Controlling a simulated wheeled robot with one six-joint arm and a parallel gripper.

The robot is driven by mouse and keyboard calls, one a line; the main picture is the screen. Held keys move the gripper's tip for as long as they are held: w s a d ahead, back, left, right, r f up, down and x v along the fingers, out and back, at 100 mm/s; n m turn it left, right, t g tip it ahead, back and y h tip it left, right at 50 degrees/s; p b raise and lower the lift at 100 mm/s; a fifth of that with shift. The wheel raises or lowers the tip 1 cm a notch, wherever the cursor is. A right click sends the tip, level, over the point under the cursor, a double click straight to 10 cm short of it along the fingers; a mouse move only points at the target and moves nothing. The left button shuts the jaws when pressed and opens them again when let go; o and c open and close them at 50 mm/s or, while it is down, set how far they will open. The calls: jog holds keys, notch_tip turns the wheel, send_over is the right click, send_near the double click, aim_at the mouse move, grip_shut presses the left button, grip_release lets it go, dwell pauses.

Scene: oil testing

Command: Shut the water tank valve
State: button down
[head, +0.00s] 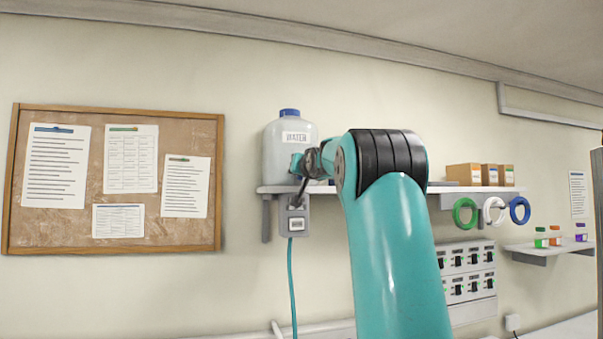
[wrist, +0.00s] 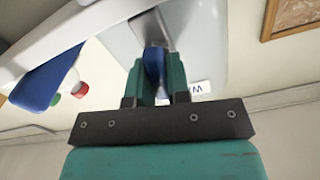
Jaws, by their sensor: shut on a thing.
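The water tank (head: 288,152) is a pale grey jug with a blue cap and a label reading WATER. It stands on a wall shelf (head: 330,189) left of centre in the head view. Its grey wall (wrist: 205,40) also fills the upper middle of the wrist view. My gripper (wrist: 154,70) is shut on a narrow blue piece, which looks like the valve handle (wrist: 154,60); its teal fingers sit on both sides of it. In the head view my gripper (head: 298,163) is at the tank's lower right front, and the valve is hidden there.
A socket box with a hanging teal cord (head: 292,270) is below the tank. Boxes (head: 470,175) stand on the shelf to the right, above coloured rings (head: 493,210). A switch panel (head: 468,272) is lower right. A corkboard (head: 112,180) hangs at the left.

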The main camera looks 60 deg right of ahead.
jog(key=m+b, duration=0.1)
jog(key=m, duration=0.2)
jog(key=shift+s+d+m, duration=0.1)
jog(key=shift+m, duration=0.3)
jog(key=m, duration=0.4)
jog(key=shift+f+m+b, duration=0.1)
jog(key=shift+m+b, duration=0.2)
jog(key=shift+b, duration=0.05)
jog(key=m, duration=0.3)
jog(key=shift+d+f, duration=0.1)
jog(key=shift+m, duration=2.1)
jog(key=shift+f, duration=0.1)
jog(key=c, duration=1.1)
grip_release()
jog(key=shift+s, duration=0.1)
jog(key=shift+b, duration=0.35)
